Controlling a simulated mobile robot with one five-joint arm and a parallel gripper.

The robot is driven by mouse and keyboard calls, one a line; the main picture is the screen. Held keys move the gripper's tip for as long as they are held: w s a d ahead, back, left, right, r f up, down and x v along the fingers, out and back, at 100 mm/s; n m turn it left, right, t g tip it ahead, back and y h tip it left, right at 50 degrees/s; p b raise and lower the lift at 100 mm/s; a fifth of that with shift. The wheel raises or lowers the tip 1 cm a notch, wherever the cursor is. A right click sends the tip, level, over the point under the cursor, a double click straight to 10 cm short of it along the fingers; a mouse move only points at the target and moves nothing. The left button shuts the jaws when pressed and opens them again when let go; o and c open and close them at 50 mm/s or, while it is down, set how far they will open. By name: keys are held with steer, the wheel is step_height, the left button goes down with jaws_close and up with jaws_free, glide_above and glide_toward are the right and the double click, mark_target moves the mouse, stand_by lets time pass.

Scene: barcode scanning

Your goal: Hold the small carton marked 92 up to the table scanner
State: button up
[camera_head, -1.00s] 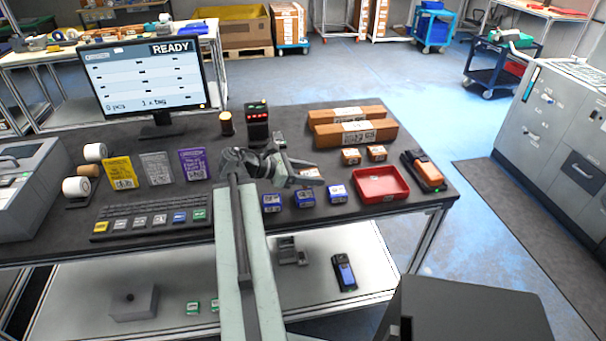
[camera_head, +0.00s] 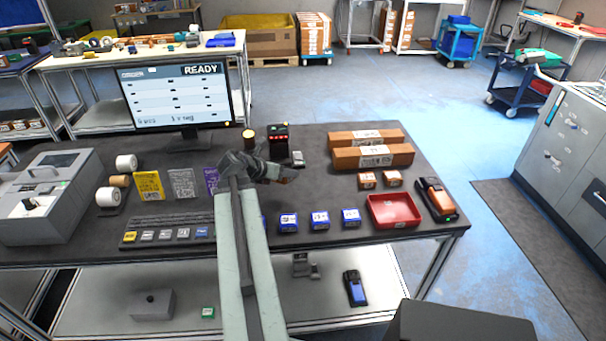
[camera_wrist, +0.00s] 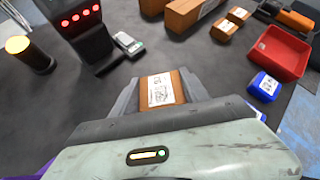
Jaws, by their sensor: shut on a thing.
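My gripper (camera_head: 284,174) is shut on a small orange-brown carton (camera_wrist: 160,88) with a white label; its printing is too small and blurred to read as 92. In the head view only a bit of the carton (camera_head: 288,175) shows between the fingers. The table scanner (camera_head: 279,141), a black upright unit with a row of red lights, stands behind the gripper. In the wrist view the scanner (camera_wrist: 84,28) is at upper left, with the carton in front of it to the right, apart from it.
Two orange cartons (camera_head: 379,180) sit by the long brown boxes (camera_head: 372,152). Several blue cartons (camera_head: 320,219) lie left of a red tray (camera_head: 394,211). An amber lamp (camera_head: 249,139) and a small grey device (camera_head: 297,158) flank the scanner. The monitor (camera_head: 178,97) reads READY.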

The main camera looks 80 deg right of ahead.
steer(key=shift+w+f, duration=0.1)
steer(key=shift+f, duration=0.05)
steer(key=shift+d+f+b, duration=0.15)
steer(key=shift+f+b, duration=0.15)
steer(key=shift+b, duration=0.15)
steer(key=d+f+b, duration=0.1)
steer(key=w+d+f+b, duration=0.1)
steer(key=f+b, duration=0.1)
steer(key=d+f+b, duration=0.1)
steer(key=d, duration=0.1)
steer(key=shift+w+d+f, duration=0.1)
steer(key=shift+w+f, duration=0.1)
steer(key=shift+w, duration=0.15)
step_height(320, 180, up, 3)
steer(key=p, duration=0.2)
steer(key=shift+w+r+p, duration=0.1)
steer(key=shift+p, duration=0.25)
